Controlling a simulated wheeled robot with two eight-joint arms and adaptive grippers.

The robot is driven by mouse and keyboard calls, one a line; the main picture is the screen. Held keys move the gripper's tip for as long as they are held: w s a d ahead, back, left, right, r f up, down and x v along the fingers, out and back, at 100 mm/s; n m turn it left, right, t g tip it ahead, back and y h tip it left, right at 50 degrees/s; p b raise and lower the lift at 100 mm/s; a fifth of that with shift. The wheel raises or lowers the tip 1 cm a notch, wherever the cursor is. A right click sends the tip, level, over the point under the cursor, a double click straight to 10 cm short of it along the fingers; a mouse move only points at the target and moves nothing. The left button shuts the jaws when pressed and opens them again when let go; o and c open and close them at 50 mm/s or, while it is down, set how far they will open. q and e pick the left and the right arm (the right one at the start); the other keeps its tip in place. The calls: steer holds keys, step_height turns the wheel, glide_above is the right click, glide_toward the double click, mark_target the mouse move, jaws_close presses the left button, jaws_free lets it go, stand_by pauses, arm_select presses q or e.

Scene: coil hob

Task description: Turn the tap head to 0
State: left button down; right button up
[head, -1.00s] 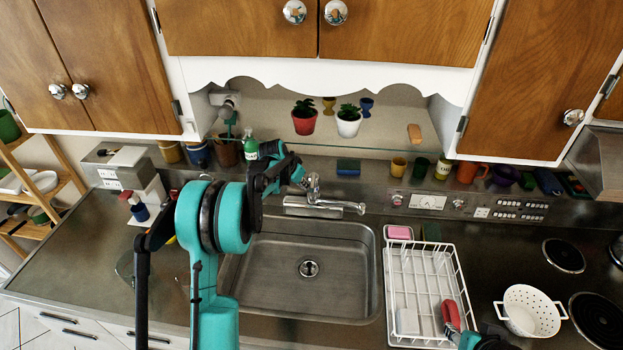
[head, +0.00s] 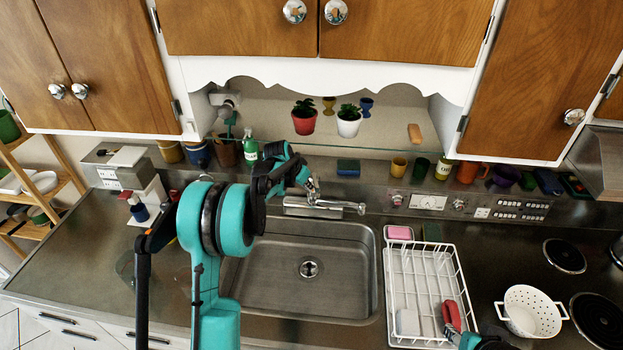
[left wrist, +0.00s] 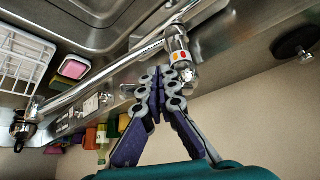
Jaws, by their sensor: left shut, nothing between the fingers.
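The chrome wall tap (head: 325,205) sits behind the sink, its long spout pointing right. In the left wrist view its rounded tap head (left wrist: 177,48) carries red and orange marks. My left gripper (left wrist: 160,76) is shut and empty, with its fingertips right beside the tap head; I cannot tell whether they touch it. In the head view the left gripper (head: 308,180) is at the tap's upper left and partly covers the tap head. A teal and black part of my right arm shows at the lower right edge; its fingers cannot be made out.
The steel sink (head: 300,310) is empty below the tap. A white dish rack (head: 455,262) stands right of it, near a white colander (head: 530,312). A green bottle (head: 250,146) stands behind my left arm.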

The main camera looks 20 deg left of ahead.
mark_target(317, 186)
arm_select(q)
steer(key=shift+d, duration=0.15)
steer(key=shift+w+d, duration=0.15)
steer(key=shift+d, duration=0.6)
steer(key=shift+w+d+b, duration=0.25)
steer(key=shift+d+b, duration=0.05)
steer(key=shift+d, duration=0.3)
steer(key=shift+w+d, duration=0.5)
steer(key=shift+d, duration=0.15)
stand_by(0.4)
steer(key=shift+s, duration=0.1)
